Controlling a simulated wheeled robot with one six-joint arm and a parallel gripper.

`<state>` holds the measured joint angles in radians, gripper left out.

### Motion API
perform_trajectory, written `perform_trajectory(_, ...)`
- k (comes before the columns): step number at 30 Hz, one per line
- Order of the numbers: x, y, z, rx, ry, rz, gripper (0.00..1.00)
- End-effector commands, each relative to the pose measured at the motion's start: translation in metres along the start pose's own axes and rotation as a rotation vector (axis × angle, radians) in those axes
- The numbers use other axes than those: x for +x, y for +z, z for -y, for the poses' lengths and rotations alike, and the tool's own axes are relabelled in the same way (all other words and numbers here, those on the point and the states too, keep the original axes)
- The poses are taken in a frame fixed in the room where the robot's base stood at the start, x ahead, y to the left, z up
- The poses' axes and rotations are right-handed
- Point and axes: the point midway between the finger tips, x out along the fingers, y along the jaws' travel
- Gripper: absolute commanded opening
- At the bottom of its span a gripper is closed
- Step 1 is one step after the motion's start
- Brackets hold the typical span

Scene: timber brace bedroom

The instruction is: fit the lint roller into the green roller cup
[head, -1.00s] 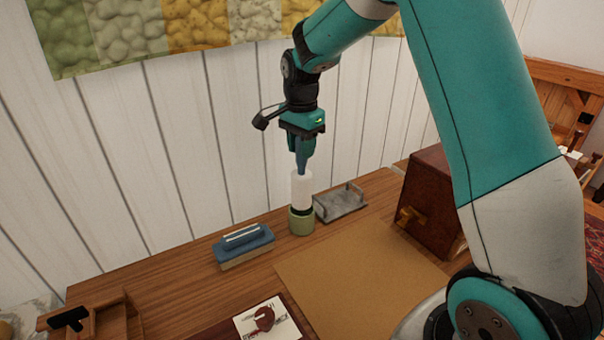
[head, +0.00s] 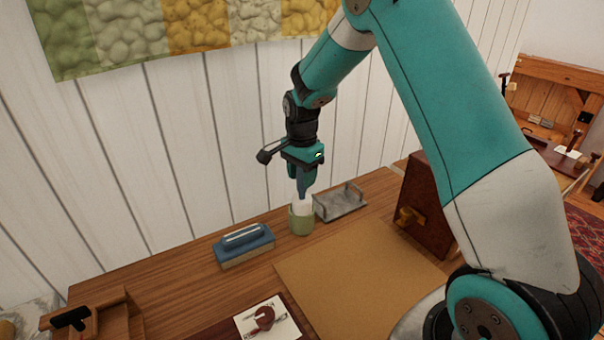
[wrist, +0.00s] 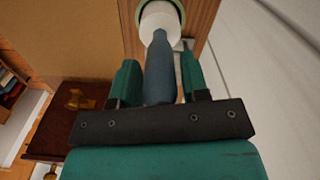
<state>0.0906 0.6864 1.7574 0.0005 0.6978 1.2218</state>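The lint roller has a white roll and a blue handle; its white roll (head: 302,208) is partly down inside the green roller cup (head: 301,222), which stands on the wooden desk. My gripper (head: 304,184) points down directly above the cup, with its fingers around the blue handle. In the wrist view the handle (wrist: 160,72) lies between the two teal fingers of the gripper (wrist: 158,85). The white roll (wrist: 160,25) shows inside the cup's green rim (wrist: 181,8). The roll's lower part is hidden by the cup.
A grey metal tray (head: 341,203) stands close right of the cup. A blue-topped block (head: 244,246) lies to the left. A brown wooden box (head: 425,210) stands at the right. A tan mat (head: 350,262) covers the front, with a picture card (head: 267,320) nearby.

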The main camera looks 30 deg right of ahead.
Motion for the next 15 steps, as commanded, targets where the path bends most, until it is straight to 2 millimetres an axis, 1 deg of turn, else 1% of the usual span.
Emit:
perform_trajectory(1,0.0,0.0,0.0,0.0,0.0,0.0,0.53)
perform_trajectory(2,0.0,0.0,0.0,0.0,0.0,0.0,0.56)
perform_trajectory(10,-0.002,0.0,0.0,0.0,0.0,0.0,0.56)
perform_trajectory(13,-0.009,0.0,0.001,0.0,-0.003,-0.001,0.56)
perform_trajectory(15,-0.019,0.0,0.001,0.0,-0.004,-0.001,0.56)
